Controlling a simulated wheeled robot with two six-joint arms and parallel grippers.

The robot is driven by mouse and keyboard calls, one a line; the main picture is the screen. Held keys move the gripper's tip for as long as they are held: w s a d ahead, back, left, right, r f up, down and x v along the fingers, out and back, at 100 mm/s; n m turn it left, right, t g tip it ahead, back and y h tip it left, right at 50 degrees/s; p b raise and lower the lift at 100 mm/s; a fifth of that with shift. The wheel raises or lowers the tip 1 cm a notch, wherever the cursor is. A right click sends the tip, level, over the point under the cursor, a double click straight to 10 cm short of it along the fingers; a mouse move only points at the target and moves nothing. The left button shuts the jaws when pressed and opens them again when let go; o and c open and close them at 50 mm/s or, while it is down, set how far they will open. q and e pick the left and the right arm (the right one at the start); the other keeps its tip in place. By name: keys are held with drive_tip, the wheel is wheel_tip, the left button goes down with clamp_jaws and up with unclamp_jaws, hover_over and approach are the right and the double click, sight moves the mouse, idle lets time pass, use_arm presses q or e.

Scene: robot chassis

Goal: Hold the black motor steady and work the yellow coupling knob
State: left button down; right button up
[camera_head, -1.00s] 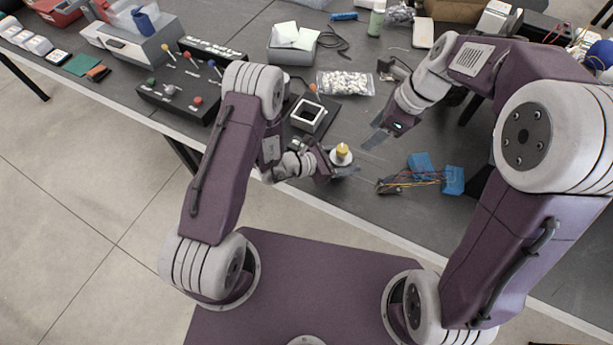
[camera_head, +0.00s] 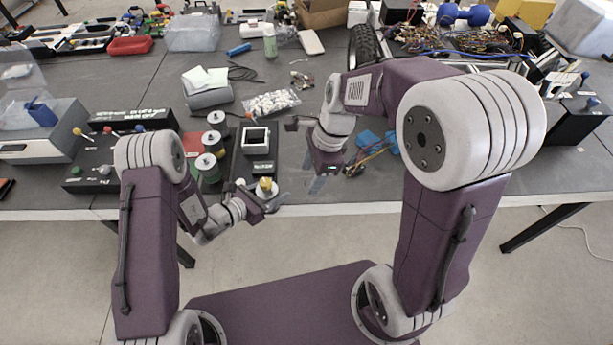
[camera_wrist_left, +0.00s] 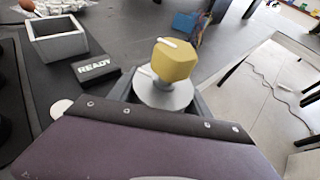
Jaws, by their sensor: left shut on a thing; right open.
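The yellow coupling knob (camera_head: 265,184) sits on top of a pale round disc (camera_head: 267,192) at the table's front edge. In the left wrist view the faceted yellow knob (camera_wrist_left: 173,60) has a white bar on top and stands on the metal disc (camera_wrist_left: 163,94). My left gripper (camera_head: 266,202) is shut around the part below the disc. That part, where the black motor would be, is hidden by the gripper and disc. My right gripper (camera_head: 318,182) is open and empty, to the right of the knob and apart from it.
A square-rimmed box (camera_head: 257,140) and a block marked READY (camera_wrist_left: 96,67) are close behind the knob. Several disc-topped cylinders (camera_head: 207,163) stand left of it. Blue blocks with wires (camera_head: 370,138) lie beyond my right gripper. A bag of white pieces (camera_head: 271,103) lies farther back.

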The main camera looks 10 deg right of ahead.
use_arm(q)
drive_tip(key=shift+s+f, duration=0.1)
drive_tip(key=shift+f, duration=0.05)
drive_tip(key=c, duration=0.5)
unclamp_jaws()
drive_tip(key=shift+o, duration=0.5)
drive_tip(key=shift+d, duration=0.15)
drive_tip(key=shift+c, duration=0.6)
drive_tip(key=shift+s+a, duration=0.1)
drive_tip(key=shift+a, duration=0.4)
drive_tip(key=s+a, duration=0.5)
drive_tip(key=a, duration=0.2)
drive_tip(key=shift+a, duration=0.25)
